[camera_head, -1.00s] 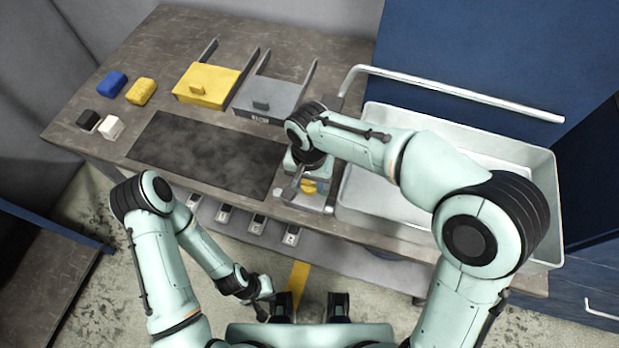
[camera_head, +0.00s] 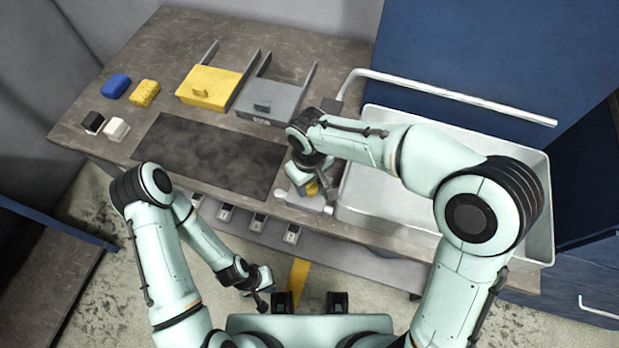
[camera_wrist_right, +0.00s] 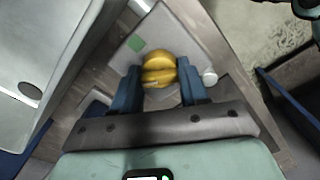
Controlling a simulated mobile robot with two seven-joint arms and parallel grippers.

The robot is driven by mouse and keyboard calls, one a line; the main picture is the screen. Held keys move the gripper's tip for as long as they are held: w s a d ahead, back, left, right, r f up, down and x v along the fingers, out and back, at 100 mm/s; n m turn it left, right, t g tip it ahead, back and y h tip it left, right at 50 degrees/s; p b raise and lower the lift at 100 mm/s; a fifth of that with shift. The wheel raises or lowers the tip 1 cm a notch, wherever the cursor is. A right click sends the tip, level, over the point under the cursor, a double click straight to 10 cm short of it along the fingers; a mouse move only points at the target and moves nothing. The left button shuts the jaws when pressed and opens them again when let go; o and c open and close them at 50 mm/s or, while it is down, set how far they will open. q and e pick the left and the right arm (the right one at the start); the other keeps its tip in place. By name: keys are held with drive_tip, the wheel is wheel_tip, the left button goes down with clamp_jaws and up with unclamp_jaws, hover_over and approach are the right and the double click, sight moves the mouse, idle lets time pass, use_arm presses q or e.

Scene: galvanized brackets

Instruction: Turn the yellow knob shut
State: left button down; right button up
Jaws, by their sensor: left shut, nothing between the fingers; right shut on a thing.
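The yellow knob (camera_wrist_right: 158,70) is round with a raised grip bar across it and sits on a grey plate (camera_wrist_right: 184,34) with a green patch. My right gripper (camera_wrist_right: 159,84) has its two blue fingers on either side of the knob and is shut on it. In the head view my right gripper (camera_head: 314,186) points down at the table's front edge and hides most of the knob. My left gripper (camera_head: 262,304) is shut and empty, low in front of the table, apart from everything on it.
A white sink basin (camera_head: 545,205) lies right of the knob, with a pale rail (camera_head: 455,93) behind it. A dark mat (camera_head: 210,152) lies to the left. Yellow (camera_head: 208,88) and grey (camera_head: 268,98) drawer-like boxes stand behind. Blue (camera_head: 116,86) and yellow (camera_head: 145,93) sponge-like blocks lie far left.

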drive_tip(key=n+p, duration=0.1)
drive_tip(key=n, duration=0.2)
drive_tip(key=shift+r+n, duration=0.1)
drive_tip(key=shift+n, duration=0.2)
use_arm(q)
drive_tip(key=shift+w+r+p, duration=0.2)
drive_tip(key=shift+w+r, duration=0.2)
drive_tip(key=shift+r, duration=0.25)
drive_tip(key=shift+w+r+p, duration=0.15)
drive_tip(key=shift+w+r, duration=0.25)
drive_tip(key=shift+r, duration=0.2)
use_arm(e)
drive_tip(key=shift+n, duration=1.5)
drive_tip(key=o, duration=1.1)
drive_tip(key=shift+c, duration=0.2)
use_arm(q)
drive_tip(key=shift+w+r+p, duration=0.75)
drive_tip(key=shift+w+r, duration=0.1)
drive_tip(key=shift+r, duration=0.15)
use_arm(e)
wheel_tip(320, 180, up, 13)
drive_tip(key=shift+r, duration=0.15)
